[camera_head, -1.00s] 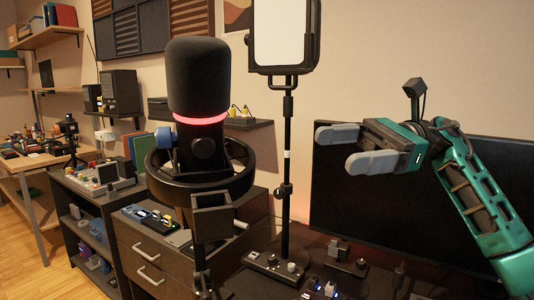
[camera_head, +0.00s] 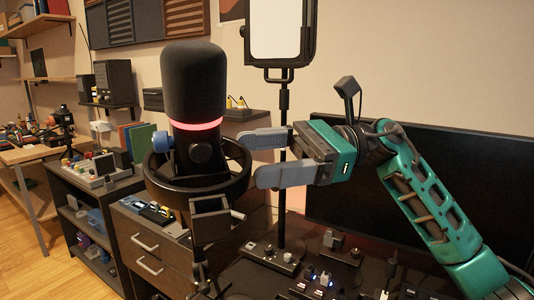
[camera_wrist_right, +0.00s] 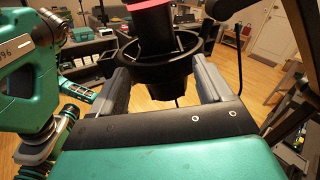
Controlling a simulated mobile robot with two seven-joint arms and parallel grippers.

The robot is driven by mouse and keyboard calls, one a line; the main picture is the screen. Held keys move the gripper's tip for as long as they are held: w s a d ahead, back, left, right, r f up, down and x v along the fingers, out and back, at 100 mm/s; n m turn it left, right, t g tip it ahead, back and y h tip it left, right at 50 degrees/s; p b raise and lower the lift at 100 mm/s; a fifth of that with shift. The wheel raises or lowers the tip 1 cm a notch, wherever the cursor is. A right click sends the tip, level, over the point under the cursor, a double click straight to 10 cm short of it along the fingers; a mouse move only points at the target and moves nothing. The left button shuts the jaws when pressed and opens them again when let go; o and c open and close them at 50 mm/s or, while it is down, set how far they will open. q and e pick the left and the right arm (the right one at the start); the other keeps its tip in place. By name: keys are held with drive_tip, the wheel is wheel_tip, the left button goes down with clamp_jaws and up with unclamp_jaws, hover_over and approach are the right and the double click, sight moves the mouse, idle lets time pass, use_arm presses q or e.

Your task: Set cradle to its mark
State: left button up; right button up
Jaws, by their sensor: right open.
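The cradle (camera_head: 197,190) is a black ring mount around a dark microphone (camera_head: 193,80) with a glowing red band. A blue knob (camera_head: 163,141) shows at its left side. My right gripper (camera_head: 252,158) is open and empty, with its grey fingertips close to the cradle's right side. In the right wrist view the cradle (camera_wrist_right: 158,80) appears between the two fingers; I cannot tell whether they touch it. I cannot make out a mark for the cradle. My left gripper is not visible, though a teal arm of mine enters at the left of the wrist view.
A lamp stand (camera_head: 284,150) rises just behind the right gripper. A dark monitor (camera_head: 440,175) stands behind the right arm. Small switches and boxes (camera_head: 330,242) sit on the dark desk below. A drawer cabinet (camera_head: 145,240) stands behind the microphone.

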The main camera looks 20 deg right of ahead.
drive_tip(key=shift+s+d, duration=0.1)
drive_tip(key=shift+d, duration=0.05)
drive_tip(key=c, duration=1.2)
drive_tip(key=shift+f, duration=0.1)
clamp_jaws()
drive_tip(key=shift+a, duration=0.2)
drive_tip(key=shift+c, duration=1.2)
unclamp_jaws()
drive_tip(key=o, duration=0.3)
drive_tip(key=shift+d, duration=0.1)
drive_tip(key=o, duration=1.1)
drive_tip(key=shift+o, duration=0.2)
